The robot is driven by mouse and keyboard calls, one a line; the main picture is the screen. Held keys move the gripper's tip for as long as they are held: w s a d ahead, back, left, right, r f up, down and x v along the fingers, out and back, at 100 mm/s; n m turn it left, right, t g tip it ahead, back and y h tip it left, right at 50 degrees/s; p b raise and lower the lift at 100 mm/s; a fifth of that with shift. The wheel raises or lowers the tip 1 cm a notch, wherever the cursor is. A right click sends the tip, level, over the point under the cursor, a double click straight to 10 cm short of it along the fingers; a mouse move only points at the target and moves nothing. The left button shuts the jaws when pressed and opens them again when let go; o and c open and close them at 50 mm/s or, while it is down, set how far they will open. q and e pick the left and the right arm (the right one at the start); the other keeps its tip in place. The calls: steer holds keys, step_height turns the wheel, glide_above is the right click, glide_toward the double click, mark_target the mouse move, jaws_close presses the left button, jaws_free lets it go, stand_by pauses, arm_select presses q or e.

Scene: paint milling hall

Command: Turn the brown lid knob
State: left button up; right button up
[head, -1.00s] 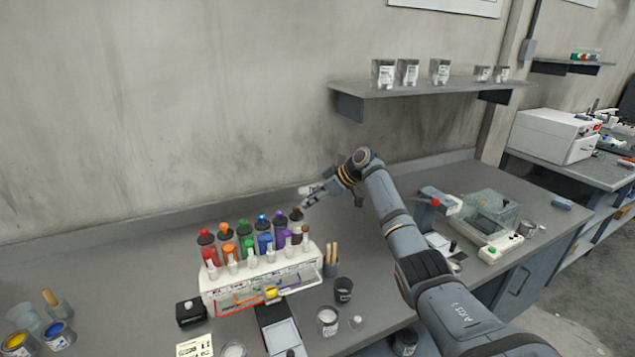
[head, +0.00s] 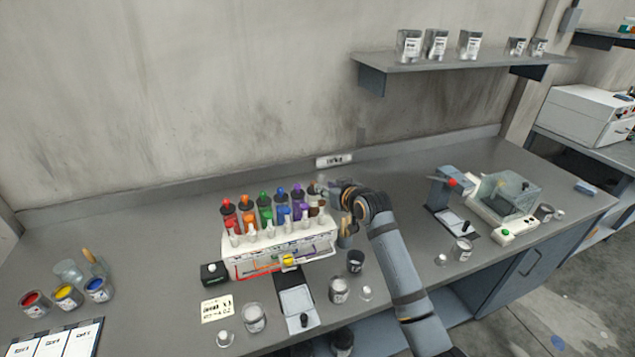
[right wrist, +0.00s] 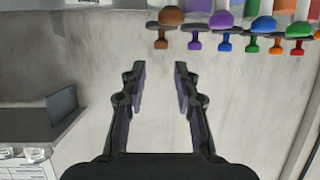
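The brown lid knob (right wrist: 171,15) is at the top edge of the right wrist view, at the end of a row of coloured knobs beside a purple one (right wrist: 197,18). In the head view the brown-topped canister (head: 313,189) stands at the right end of the dispenser rack (head: 240,262). My right gripper (right wrist: 160,70) is open, with nothing between its fingers. It is apart from the brown knob in the wrist view. In the head view my right gripper (head: 332,189) is just right of the brown canister, small and partly unclear. My left gripper is not in view.
Red, orange, green, blue and purple canisters fill the rack. A holder with wooden sticks (head: 346,236) and a dark cup (head: 355,262) stand close to my right arm. A wall shelf (head: 440,62) with cans is above.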

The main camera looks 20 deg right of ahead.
mark_target(314, 182)
steer(key=p+x, duration=0.1)
steer(key=x, duration=0.8)
steer(key=shift+w+a+f+p, duration=0.1)
steer(key=shift+w+a+p, duration=0.1)
steer(key=shift+p, duration=0.15)
steer(key=shift+c, duration=0.4)
jaws_close()
